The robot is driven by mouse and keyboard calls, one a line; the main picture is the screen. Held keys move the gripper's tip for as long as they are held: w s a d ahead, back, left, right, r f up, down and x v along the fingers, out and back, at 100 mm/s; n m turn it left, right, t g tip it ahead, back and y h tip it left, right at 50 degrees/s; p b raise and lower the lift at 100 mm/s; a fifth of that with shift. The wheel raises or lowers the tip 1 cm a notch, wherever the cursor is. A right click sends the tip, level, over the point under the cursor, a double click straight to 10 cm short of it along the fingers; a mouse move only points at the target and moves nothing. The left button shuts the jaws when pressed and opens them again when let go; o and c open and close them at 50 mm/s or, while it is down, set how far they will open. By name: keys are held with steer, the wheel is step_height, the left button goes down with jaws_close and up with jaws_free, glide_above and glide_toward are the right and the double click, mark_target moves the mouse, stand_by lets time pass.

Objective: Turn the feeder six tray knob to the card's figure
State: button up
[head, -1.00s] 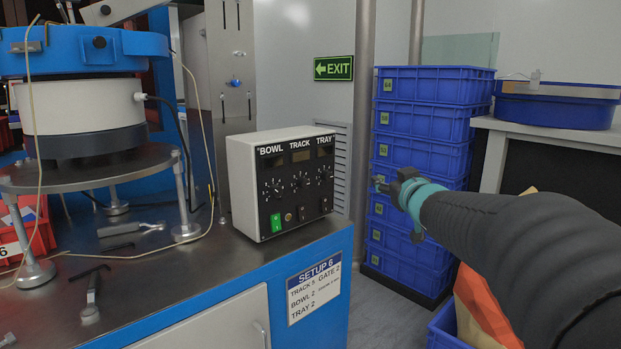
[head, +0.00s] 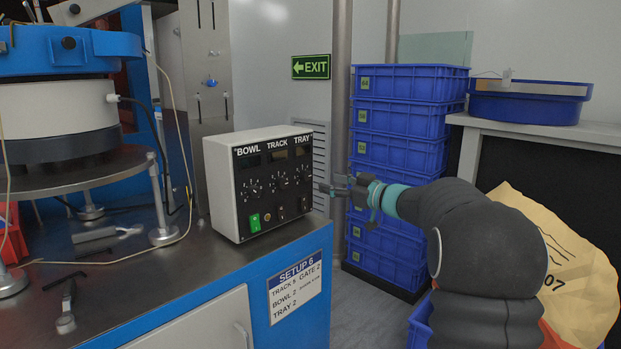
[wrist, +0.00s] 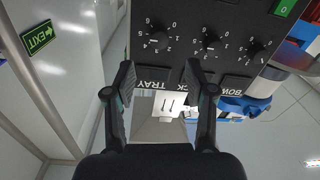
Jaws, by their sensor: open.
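The feeder control box (head: 222,190) stands on the bench, labelled BOWL, TRACK and TRAY. Its tray knob (head: 302,179) is the rightmost dial; in the wrist view the panel is upside down and the tray knob (wrist: 157,41) is leftmost. Its pointer is too small to read surely. The setup card (head: 297,287) on the bench front reads SETUP 6, with TRAY 2 at the bottom. My gripper (head: 330,188) is open and empty, just right of the panel in the head view. In the wrist view my gripper (wrist: 160,80) has its fingers apart, below the tray knob, not touching it.
The track knob (wrist: 209,42) and bowl knob (wrist: 256,48) sit beside the tray knob. A green switch (head: 254,222) is low on the panel. A bowl feeder (head: 65,105) and loose tools are at left. Blue crates (head: 410,115) are stacked behind my arm.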

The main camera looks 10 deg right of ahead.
mark_target(308, 176)
steer(key=x, duration=0.8)
steer(key=shift+d, duration=0.1)
jaws_close()
